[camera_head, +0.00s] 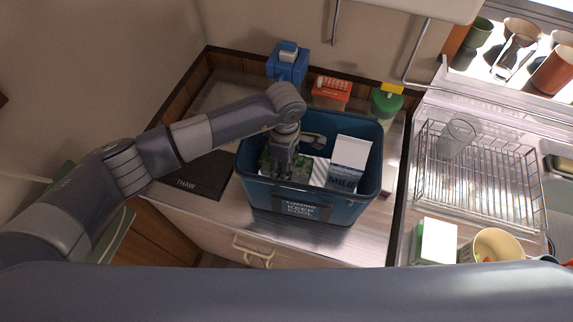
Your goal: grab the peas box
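A blue bin (256,196) with a "KEEP COOL" label stands on the counter. A green-printed box (303,166), which looks like the peas box, lies low inside the bin's left half. Its print is too small to read. My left gripper (281,174) reaches down into the bin, over this box, and hides part of it. The fingers point downward; whether they touch or grip the box cannot be told. My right gripper is out of view.
A milk carton (348,163) and a striped item (320,172) share the bin. A dark "THAW" mat (200,182) lies left, clear. A wire dish rack (480,190) is right.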

